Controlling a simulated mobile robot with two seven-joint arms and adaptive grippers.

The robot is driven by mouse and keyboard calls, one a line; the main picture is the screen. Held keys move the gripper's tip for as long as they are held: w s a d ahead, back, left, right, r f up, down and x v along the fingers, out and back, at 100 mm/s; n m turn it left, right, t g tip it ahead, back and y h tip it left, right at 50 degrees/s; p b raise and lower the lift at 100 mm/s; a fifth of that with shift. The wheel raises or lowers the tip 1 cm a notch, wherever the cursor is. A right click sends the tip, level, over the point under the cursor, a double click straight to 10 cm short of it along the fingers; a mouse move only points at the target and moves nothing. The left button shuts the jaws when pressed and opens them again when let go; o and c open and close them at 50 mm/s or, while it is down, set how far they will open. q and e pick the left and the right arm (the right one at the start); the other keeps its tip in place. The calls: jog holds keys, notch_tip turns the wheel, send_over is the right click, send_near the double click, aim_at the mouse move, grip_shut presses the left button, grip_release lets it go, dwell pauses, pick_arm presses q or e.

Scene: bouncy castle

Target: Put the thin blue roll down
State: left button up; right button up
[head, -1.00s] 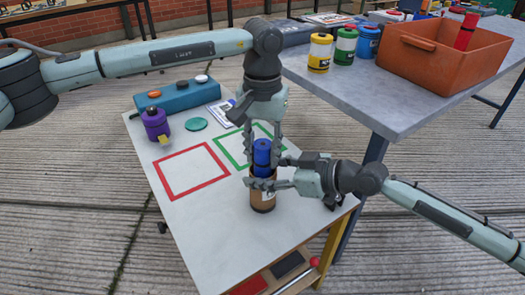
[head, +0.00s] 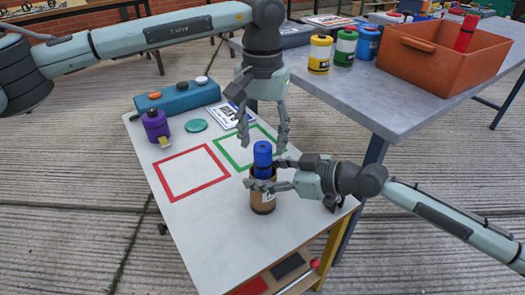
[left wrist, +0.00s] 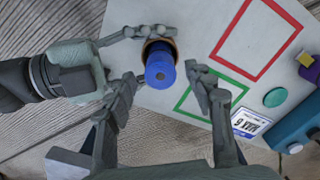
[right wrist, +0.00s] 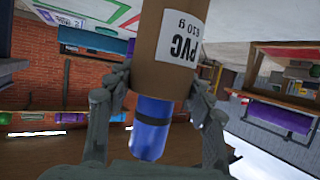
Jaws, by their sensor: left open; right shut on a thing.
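The thin blue roll (head: 263,158) stands upright in a brown tube (head: 262,203) over the white table, its upper part sticking out of the tube's mouth. The blue roll also shows in the left wrist view (left wrist: 160,66) and the right wrist view (right wrist: 151,130). My right gripper (head: 262,184) is shut around the brown tube near its upper rim. The tube's white label in the right wrist view (right wrist: 181,36) reads PVC 610 g. My left gripper (head: 263,142) is open and empty, just above the roll, with fingers spread apart.
The white table (head: 215,240) has a red outlined square (head: 193,171) and a green one (head: 222,153). A purple bottle (head: 156,126), a teal disc (head: 196,125) and a blue button box (head: 178,96) stand behind. A grey table (head: 350,90) carries an orange crate (head: 425,70) and jars.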

pick_arm(q)
notch_tip(320, 180, up, 8)
jog(key=shift+f, duration=0.1)
pick_arm(e)
jog(key=o, duration=1.7)
jog(key=shift+c, duration=0.2)
